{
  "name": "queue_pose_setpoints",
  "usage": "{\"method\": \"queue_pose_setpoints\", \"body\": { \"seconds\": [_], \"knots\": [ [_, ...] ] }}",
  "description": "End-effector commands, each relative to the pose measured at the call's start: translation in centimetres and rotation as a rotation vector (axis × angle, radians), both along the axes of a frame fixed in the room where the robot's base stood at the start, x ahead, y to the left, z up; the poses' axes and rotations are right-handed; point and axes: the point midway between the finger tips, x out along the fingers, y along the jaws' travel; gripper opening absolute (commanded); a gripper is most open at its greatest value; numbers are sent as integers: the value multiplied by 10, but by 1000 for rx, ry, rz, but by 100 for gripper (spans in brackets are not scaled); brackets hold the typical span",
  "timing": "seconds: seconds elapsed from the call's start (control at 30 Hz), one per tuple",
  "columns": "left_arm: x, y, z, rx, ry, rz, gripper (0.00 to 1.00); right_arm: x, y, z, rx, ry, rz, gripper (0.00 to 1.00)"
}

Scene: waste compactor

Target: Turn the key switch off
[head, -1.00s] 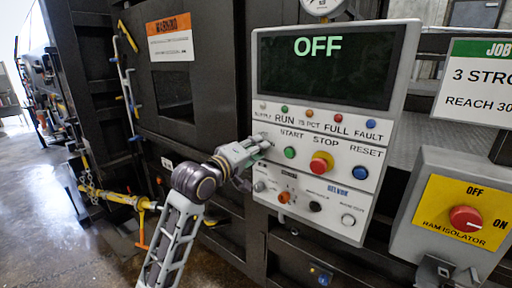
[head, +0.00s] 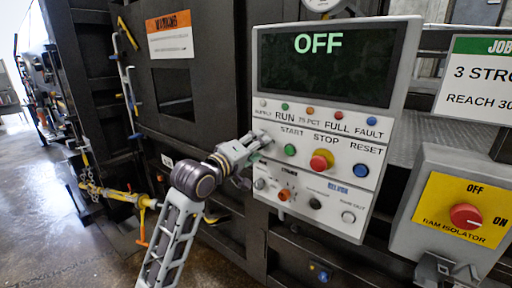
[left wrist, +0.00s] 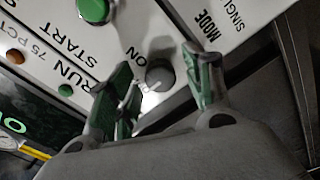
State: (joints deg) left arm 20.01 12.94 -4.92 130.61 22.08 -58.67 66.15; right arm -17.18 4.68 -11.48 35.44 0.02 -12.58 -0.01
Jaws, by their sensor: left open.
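A grey control panel (head: 263,165) carries a dark display (head: 328,62) reading OFF. My left gripper (head: 262,142) is at the panel's left side, left of the green START button (head: 290,150), and hides what is behind it in the head view. In the left wrist view, a round grey switch (left wrist: 160,74) with an ON label beside it, apparently the key switch, lies between the open fingers of my left gripper (left wrist: 158,90). A pale thin part is near it; its exact angle is unclear. I cannot tell whether a finger touches the switch. My right gripper is not in view.
A lower row of knobs includes an orange one (head: 284,194). A RAM ISOLATOR box (head: 440,215) with a red knob stands at the right.

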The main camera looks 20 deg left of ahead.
Motion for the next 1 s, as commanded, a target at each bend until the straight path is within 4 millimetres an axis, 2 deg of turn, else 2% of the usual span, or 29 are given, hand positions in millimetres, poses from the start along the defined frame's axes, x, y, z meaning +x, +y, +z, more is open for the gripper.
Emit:
{"method": "queue_pose_setpoints", "body": {
  "seconds": [0.27,0.7,1.0],
  "knots": [
    [-18,7,0,0,1,0,51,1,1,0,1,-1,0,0],
    [-61,22,1,0,0,1,51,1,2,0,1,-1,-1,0],
    [-68,24,1,0,1,0,51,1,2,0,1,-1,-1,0]
  ]
}}
